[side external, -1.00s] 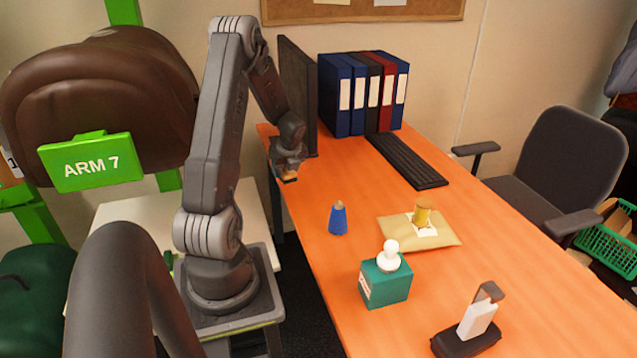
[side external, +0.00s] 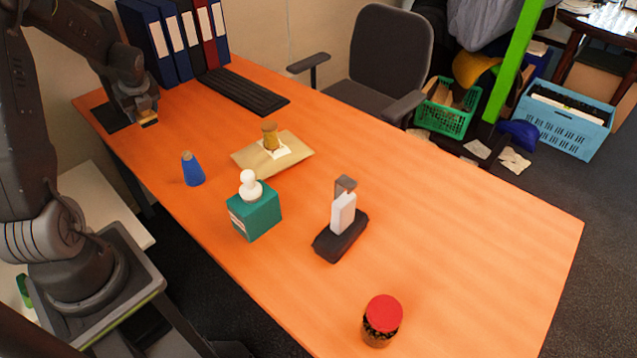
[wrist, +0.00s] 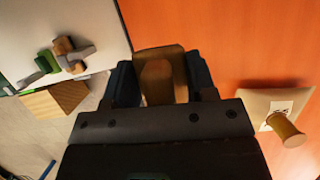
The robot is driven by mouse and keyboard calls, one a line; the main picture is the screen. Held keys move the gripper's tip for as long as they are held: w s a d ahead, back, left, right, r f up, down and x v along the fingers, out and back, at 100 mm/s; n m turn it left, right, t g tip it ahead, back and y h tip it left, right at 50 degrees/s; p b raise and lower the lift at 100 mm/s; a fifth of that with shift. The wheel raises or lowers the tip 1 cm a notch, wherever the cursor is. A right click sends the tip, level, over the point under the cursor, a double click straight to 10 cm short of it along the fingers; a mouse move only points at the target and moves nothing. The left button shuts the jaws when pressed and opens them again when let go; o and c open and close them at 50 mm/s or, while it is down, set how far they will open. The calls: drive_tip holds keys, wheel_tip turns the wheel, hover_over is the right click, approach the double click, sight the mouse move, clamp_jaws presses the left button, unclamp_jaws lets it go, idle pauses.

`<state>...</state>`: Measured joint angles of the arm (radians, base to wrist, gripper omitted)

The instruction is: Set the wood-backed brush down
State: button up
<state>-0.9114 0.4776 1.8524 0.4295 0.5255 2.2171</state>
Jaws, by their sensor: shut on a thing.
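My gripper (side external: 146,112) is at the far left end of the orange desk in the side view. It is shut on the wood-backed brush (wrist: 160,80), whose tan wooden body shows between the two dark fingers in the wrist view. In the side view only a small yellowish part of the brush (side external: 150,122) shows below the fingers. The rest of it is hidden by the gripper. I cannot tell whether the brush touches the desk.
On the desk (side external: 450,230) are a blue cone-like piece (side external: 193,170), a padded envelope (side external: 290,155) bearing a yellowish cylinder (side external: 269,135), a teal box with white knob (side external: 255,215), a black-based stand (side external: 340,238), a red-lidded jar (side external: 382,320), a keyboard (side external: 242,92) and binders (side external: 175,40). The right side is clear.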

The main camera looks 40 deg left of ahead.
drive_tip(key=w+d+m+t+h, duration=0.1)
drive_tip(key=w+d+m+t, duration=0.2)
drive_tip(key=w+d+m, duration=1.05)
drive_tip(key=w+d+h, duration=0.1)
drive_tip(key=w+d, duration=0.5)
drive_tip(key=d, duration=0.3)
drive_tip(key=w+d+h, duration=0.1)
drive_tip(key=w+d, duration=0.4)
drive_tip(key=d, duration=0.5)
drive_tip(key=shift+n+t, duration=0.35)
drive_tip(key=shift+t, duration=0.05)
drive_tip(key=w+d+f, duration=0.1)
drive_tip(key=d+f, duration=0.2)
drive_tip(key=f, duration=0.1)
drive_tip(key=w+d+f, duration=0.2)
drive_tip(key=d+f, duration=0.1)
drive_tip(key=f, duration=0.1)
drive_tip(key=w+d+f, duration=0.2)
drive_tip(key=d+f, duration=0.2)
drive_tip(key=shift+d, duration=0.1)
drive_tip(key=shift+d+f, duration=0.1)
drive_tip(key=shift+f, duration=1.85)
drive_tip(key=shift+f, duration=0.2)
